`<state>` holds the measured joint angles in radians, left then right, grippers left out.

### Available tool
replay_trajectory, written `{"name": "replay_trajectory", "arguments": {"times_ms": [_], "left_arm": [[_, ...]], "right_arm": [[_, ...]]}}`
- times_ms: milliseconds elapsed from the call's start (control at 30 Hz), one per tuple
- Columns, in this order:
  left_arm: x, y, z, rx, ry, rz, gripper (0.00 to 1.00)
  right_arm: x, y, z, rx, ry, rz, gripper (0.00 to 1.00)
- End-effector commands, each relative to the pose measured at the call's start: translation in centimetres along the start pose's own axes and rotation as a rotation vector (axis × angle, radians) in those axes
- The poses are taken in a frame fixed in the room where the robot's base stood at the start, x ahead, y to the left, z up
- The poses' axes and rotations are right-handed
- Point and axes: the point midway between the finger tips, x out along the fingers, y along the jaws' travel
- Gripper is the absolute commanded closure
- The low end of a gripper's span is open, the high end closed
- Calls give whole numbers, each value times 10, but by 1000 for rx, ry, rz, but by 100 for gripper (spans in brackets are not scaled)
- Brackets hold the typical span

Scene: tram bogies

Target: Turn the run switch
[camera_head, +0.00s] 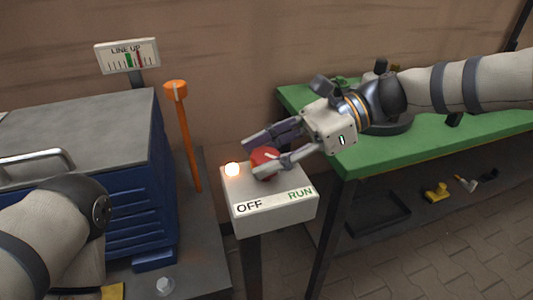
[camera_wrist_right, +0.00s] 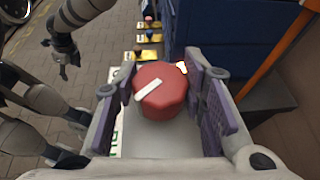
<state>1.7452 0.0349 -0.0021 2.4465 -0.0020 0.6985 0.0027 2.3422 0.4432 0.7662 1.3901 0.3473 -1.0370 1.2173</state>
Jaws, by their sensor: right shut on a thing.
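The run switch is a red knob (camera_head: 264,161) with a white pointer bar, on a pale box (camera_head: 270,193) lettered OFF on the left and RUN on the right. My right gripper (camera_head: 262,157) reaches in from the right with its fingers on either side of the knob, shut on it. In the right wrist view the red knob (camera_wrist_right: 162,100) sits between the two finger pads, its white bar slanting. A dark, small gripper-like end, seemingly my left gripper (camera_wrist_right: 62,70), shows at the upper left of that view; its opening is unclear.
A lamp (camera_head: 232,169) glows beside the knob. An orange-topped post (camera_head: 180,130) and a LINE UP gauge (camera_head: 127,55) stand behind. A blue cabinet (camera_head: 130,215) is left; a green table (camera_head: 400,150) is right, under my right arm.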

Motion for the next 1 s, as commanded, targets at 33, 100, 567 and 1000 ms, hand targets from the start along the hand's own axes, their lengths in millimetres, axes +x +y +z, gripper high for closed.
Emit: {"name": "replay_trajectory", "arguments": {"times_ms": [33,100,567,1000], "left_arm": [[0,0,0,0,-1,0,41],[0,0,0,0,-1,0,41],[0,0,0,0,0,0,41],[0,0,0,0,0,0,41]], "right_arm": [[2,2,-3,3,3,6,90],[2,2,-3,3,4,6,90],[-2,0,-1,1,2,1,41],[-104,0,-2,1,3,0,41]]}}
